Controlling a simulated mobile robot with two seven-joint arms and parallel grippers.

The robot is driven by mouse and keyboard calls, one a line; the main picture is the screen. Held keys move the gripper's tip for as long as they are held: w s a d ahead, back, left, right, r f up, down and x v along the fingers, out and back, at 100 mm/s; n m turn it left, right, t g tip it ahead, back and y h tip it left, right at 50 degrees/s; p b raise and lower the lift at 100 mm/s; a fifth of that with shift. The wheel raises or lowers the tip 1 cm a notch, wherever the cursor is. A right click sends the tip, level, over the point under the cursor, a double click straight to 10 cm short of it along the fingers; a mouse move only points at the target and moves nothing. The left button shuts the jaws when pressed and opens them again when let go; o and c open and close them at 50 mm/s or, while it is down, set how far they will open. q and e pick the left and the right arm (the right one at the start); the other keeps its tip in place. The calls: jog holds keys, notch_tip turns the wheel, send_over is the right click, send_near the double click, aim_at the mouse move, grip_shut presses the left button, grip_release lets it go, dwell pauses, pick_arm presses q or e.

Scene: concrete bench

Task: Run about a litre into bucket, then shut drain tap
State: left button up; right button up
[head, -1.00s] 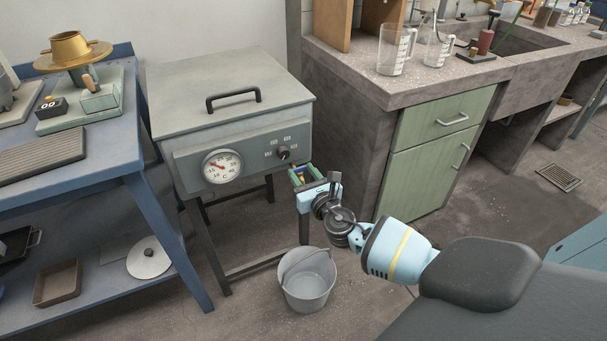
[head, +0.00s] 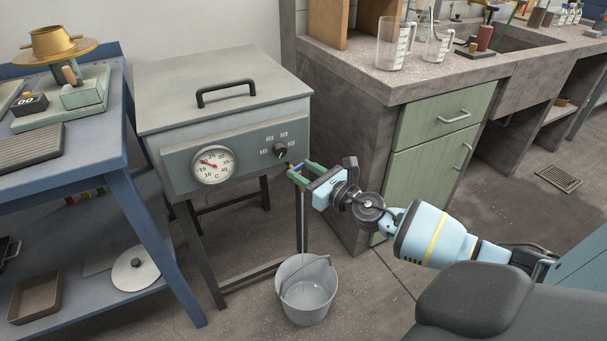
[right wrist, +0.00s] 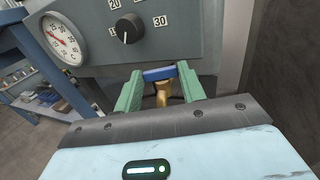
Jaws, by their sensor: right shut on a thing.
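The drain tap has a blue handle (right wrist: 160,74) and a brass body (right wrist: 163,93), low on the front of the grey water bath (head: 225,95). My right gripper (right wrist: 160,80) has its green fingers on either side of the blue handle and is shut on it; the handle lies crosswise between the fingertips. In the head view the right gripper (head: 297,173) hides most of the tap. A thin pale stream drops below the tap into the grey bucket (head: 324,308) on the floor. The water level in the bucket is hard to read. My left gripper is out of view.
The bath stands on dark legs (head: 205,260) close beside the bucket. A blue bench (head: 125,190) is at left. A concrete counter with a green cabinet (head: 440,130) is at right, near my right arm. Floor right of the bucket is clear.

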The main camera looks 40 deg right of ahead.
jog(key=o, duration=1)
jog(key=shift+s+d, duration=0.2)
jog(key=shift+s, duration=1.75)
jog(key=shift+s+d, duration=0.15)
jog(key=shift+s, duration=1.8)
